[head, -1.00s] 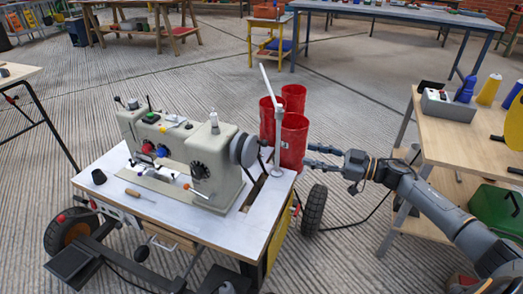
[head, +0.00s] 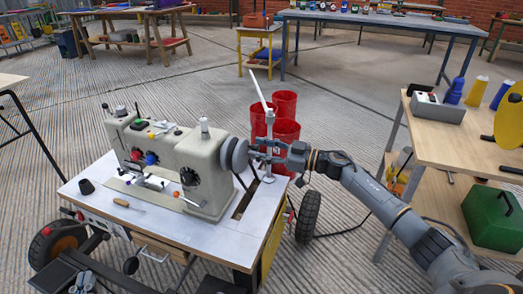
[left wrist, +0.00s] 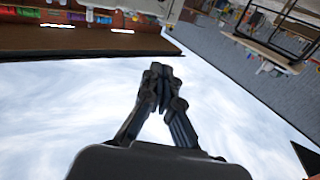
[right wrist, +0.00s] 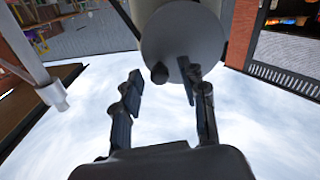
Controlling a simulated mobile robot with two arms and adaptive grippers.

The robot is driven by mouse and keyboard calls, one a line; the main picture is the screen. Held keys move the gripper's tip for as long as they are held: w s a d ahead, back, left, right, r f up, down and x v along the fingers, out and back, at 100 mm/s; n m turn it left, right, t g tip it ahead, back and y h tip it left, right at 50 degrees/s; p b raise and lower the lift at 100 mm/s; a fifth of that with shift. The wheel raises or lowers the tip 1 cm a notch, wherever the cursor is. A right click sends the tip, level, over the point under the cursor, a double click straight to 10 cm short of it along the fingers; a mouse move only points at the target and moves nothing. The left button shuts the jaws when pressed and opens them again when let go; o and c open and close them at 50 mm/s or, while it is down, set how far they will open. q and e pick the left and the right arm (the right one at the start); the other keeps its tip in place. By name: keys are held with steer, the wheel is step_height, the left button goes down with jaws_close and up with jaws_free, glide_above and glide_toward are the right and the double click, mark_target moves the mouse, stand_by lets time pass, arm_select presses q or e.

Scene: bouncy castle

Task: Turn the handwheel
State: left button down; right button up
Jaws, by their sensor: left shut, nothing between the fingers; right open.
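The sewing machine (head: 170,160) stands on a white-topped table (head: 105,215). Its grey handwheel (head: 235,154) is on the machine's right end, and its round face fills the top middle of the right wrist view (right wrist: 188,38). A dark knob (right wrist: 159,74) sticks out from that face. My right gripper (head: 264,150) is open beside the handwheel; in the right wrist view (right wrist: 162,84) its fingers are either side of the knob, apart from it. I cannot tell how deep they reach. My left gripper (left wrist: 158,76) is shut and empty, against sky in the left wrist view.
A thin white post (head: 269,140) rises from the table close to my right gripper. Red bins (head: 286,104) stand behind it. A workbench (head: 430,140) with bottles is at the right.

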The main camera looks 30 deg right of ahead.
mark_target(243, 147)
jaws_close()
steer(key=n+p, duration=0.1)
steer(key=r+n+p, duration=0.1)
steer(key=n, duration=0.1)
steer(key=shift+s+a, duration=0.2)
steer(key=n, duration=0.1)
steer(key=n+p, duration=0.1)
steer(key=n, duration=0.1)
steer(key=a+n+p, duration=0.1)
steer(key=shift+s+r+n, duration=0.25)
steer(key=shift+s+n, duration=0.05)
steer(key=shift+s, duration=0.05)
steer(key=shift+s+a+n, duration=0.2)
steer(key=shift+s+n, duration=0.05)
steer(key=shift+n, duration=0.85)
arm_select(q)
steer(key=s+a+f+g+y, duration=0.1)
steer(key=s+a+f+g, duration=0.1)
steer(key=s+f+g, duration=0.3)
steer(key=s+a+f+g+y, duration=0.2)
steer(key=s+f+g, duration=0.3)
steer(key=f, duration=0.4)
steer(key=shift+s+a+f+n+g, duration=0.2)
steer(key=shift+s+a+n+g, duration=0.1)
steer(key=shift+a+g, duration=0.15)
arm_select(e)
steer(key=shift+s+a+n, duration=0.2)
steer(key=shift+a+n, duration=0.05)
steer(key=shift+n, duration=0.85)
